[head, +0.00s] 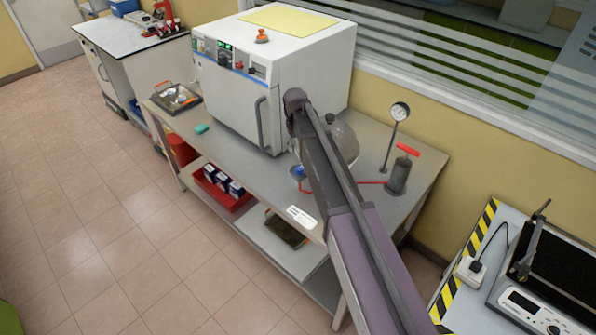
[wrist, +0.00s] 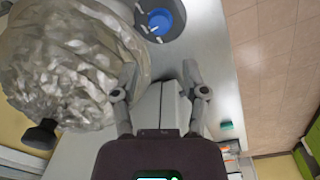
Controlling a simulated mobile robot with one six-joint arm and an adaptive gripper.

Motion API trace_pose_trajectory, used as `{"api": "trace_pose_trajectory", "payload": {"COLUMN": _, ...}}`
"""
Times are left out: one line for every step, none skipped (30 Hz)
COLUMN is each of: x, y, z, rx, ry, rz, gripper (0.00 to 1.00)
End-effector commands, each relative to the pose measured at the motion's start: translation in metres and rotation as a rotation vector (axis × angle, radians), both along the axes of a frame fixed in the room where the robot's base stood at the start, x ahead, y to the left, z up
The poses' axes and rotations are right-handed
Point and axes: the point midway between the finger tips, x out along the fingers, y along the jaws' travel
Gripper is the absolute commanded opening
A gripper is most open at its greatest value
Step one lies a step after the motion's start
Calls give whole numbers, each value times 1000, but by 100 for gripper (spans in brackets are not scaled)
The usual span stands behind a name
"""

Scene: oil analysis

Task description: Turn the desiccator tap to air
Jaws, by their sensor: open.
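The head view does not clearly show my gripper. The tap's setting is too small to read.
A red-handled pump (head: 399,172) and a gauge on a stand (head: 400,111) are at the right, with a red tube (head: 370,183) along the bench. A tray (head: 175,97) and a green block (head: 202,128) lie left.

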Motion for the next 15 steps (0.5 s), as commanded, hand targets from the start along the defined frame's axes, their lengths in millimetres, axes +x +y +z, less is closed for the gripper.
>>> {"api": "trace_pose_trajectory", "payload": {"x": 0, "y": 0, "z": -8, "rx": 0, "ry": 0, "rz": 0, "gripper": 57}}
{"api": "trace_pose_trajectory", "payload": {"x": 0, "y": 0, "z": -10, "rx": 0, "ry": 0, "rz": 0, "gripper": 57}}
{"api": "trace_pose_trajectory", "payload": {"x": 0, "y": 0, "z": -13, "rx": 0, "ry": 0, "rz": 0, "gripper": 57}}
{"api": "trace_pose_trajectory", "payload": {"x": 0, "y": 0, "z": -16, "rx": 0, "ry": 0, "rz": 0, "gripper": 57}}
{"api": "trace_pose_trajectory", "payload": {"x": 0, "y": 0, "z": -18, "rx": 0, "ry": 0, "rz": 0, "gripper": 57}}
{"api": "trace_pose_trajectory", "payload": {"x": 0, "y": 0, "z": -21, "rx": 0, "ry": 0, "rz": 0, "gripper": 57}}
{"api": "trace_pose_trajectory", "payload": {"x": 0, "y": -1, "z": -23, "rx": 0, "ry": 0, "rz": 0, "gripper": 57}}
{"api": "trace_pose_trajectory", "payload": {"x": 0, "y": -1, "z": -26, "rx": 0, "ry": 0, "rz": 1, "gripper": 57}}
{"api": "trace_pose_trajectory", "payload": {"x": 0, "y": -1, "z": -29, "rx": 0, "ry": 0, "rz": 1, "gripper": 57}}
{"api": "trace_pose_trajectory", "payload": {"x": 0, "y": -1, "z": -31, "rx": 0, "ry": 0, "rz": 1, "gripper": 57}}
{"api": "trace_pose_trajectory", "payload": {"x": 0, "y": -1, "z": -33, "rx": 0, "ry": 0, "rz": 1, "gripper": 57}}
{"api": "trace_pose_trajectory", "payload": {"x": 1, "y": -1, "z": -36, "rx": 0, "ry": 0, "rz": 1, "gripper": 57}}
{"api": "trace_pose_trajectory", "payload": {"x": 1, "y": -1, "z": -39, "rx": 0, "ry": 0, "rz": 1, "gripper": 57}}
{"api": "trace_pose_trajectory", "payload": {"x": 1, "y": -1, "z": -41, "rx": 0, "ry": 0, "rz": 1, "gripper": 57}}
{"api": "trace_pose_trajectory", "payload": {"x": 1, "y": -1, "z": -44, "rx": 0, "ry": 0, "rz": 1, "gripper": 57}}
